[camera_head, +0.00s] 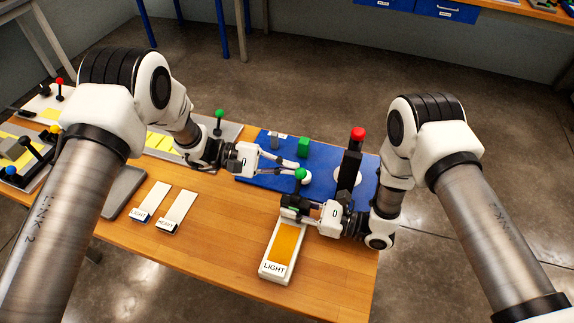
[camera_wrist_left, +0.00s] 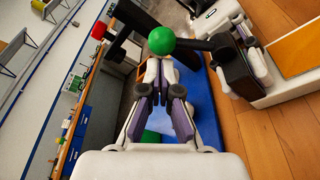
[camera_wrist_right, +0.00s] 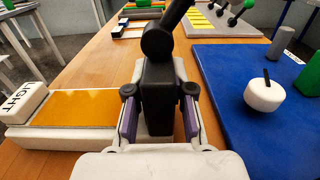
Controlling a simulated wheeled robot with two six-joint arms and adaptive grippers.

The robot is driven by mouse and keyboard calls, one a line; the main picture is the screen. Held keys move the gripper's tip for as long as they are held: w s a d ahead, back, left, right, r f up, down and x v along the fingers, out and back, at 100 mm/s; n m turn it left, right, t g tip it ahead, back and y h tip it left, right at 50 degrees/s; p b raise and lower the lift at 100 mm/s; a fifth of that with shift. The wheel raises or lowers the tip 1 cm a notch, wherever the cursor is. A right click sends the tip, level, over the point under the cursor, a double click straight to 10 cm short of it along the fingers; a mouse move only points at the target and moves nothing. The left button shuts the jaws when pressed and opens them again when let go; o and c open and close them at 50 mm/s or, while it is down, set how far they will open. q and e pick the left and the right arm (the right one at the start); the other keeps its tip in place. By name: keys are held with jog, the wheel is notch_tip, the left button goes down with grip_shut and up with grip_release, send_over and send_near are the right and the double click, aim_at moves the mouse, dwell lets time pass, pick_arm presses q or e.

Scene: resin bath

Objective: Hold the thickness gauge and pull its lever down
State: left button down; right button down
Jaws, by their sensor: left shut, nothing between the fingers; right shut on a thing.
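The thickness gauge is a black block (camera_head: 293,203) with a lever ending in a green ball (camera_head: 300,174). My right gripper (camera_head: 302,207) is shut on the block, which sits between its fingers in the right wrist view (camera_wrist_right: 158,100). There the lever rises away from the block and its ball is out of frame. My left gripper (camera_head: 294,169) is shut and empty, its fingertips close to the green ball. In the left wrist view the ball (camera_wrist_left: 161,40) shows just beyond the fingertips (camera_wrist_left: 165,72); I cannot tell whether they touch.
A white LIGHT tray with an orange pad (camera_head: 287,243) lies at the gauge's near side. A blue mat (camera_head: 262,180) carries a red-topped black post (camera_head: 356,150), a green block (camera_head: 303,147) and a white round piece (camera_wrist_right: 264,95). Label cards (camera_head: 177,210) lie left on the wooden table.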

aim_at(296, 172)
pick_arm(q)
jog(key=shift+s+a+r+m, duration=0.1)
jog(key=shift+s+r+m, duration=0.2)
jog(key=shift+m, duration=0.3)
jog(key=m, duration=0.1)
jog(key=s+r+m+h, duration=0.1)
jog(key=m, duration=0.1)
jog(key=s+m, duration=0.1)
jog(key=shift+s+a+r+m+t+h, duration=0.1)
jog(key=shift+a+r+m+t+h, duration=0.2)
jog(key=shift+a+m+t, duration=0.1)
jog(key=s+m, duration=0.2)
jog(key=m, duration=0.1)
jog(key=shift+s+a+r+h, duration=0.15)
jog(key=shift+a+h, duration=0.15)
jog(key=shift+h, duration=0.1)
jog(key=shift+s+a, duration=0.25)
jog(key=shift+s, duration=0.45)
jog(key=shift+s+f, duration=0.15)
jog(key=shift+f, duration=0.05)
